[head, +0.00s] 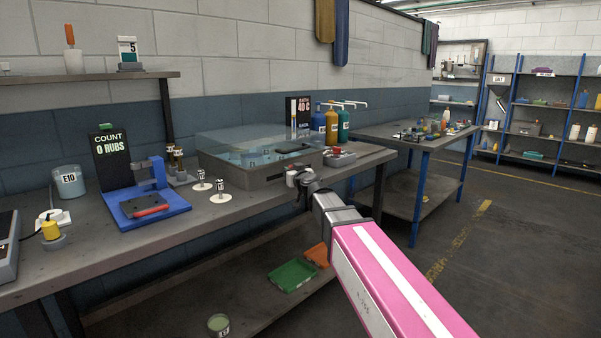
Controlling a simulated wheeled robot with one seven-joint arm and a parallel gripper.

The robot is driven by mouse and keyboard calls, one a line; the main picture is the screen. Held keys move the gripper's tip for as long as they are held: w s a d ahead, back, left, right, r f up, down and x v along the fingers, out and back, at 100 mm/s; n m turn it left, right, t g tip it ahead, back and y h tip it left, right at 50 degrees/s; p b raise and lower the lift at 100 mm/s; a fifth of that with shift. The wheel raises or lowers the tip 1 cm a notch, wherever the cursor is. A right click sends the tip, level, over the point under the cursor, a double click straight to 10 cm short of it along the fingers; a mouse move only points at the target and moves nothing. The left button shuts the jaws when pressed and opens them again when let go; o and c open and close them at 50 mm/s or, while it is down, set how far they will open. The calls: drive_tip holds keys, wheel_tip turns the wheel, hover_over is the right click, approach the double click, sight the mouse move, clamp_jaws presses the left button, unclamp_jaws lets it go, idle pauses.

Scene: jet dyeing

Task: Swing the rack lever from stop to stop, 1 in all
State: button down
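The water bath (262,180) is a grey tank with a clear cover on the workbench, with pale blue water and small things inside. I cannot clearly make out the rack lever; a small pale cylindrical part (291,178) at the bath's front right corner may be its knob. My gripper (303,188) is at that corner, right beside or touching this part. Its dark fingers are small and partly hidden, so I cannot tell whether they are open or hold anything. My pink and white arm reaches in from the lower right.
A grey box with a red top part (340,158) stands right of the bath, with pump bottles (331,125) behind. Left are two small labelled pieces on white discs, a blue rubbing tester (150,208) and a "COUNT 0 RUBS" sign (112,155). Floor at right is clear.

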idle(0.4)
drive_tip(key=c, duration=0.8)
unclamp_jaws()
drive_tip(key=shift+s, duration=0.15)
drive_tip(key=v, duration=1)
drive_tip(key=shift+s+d, duration=0.15)
drive_tip(key=shift+s, duration=0.1)
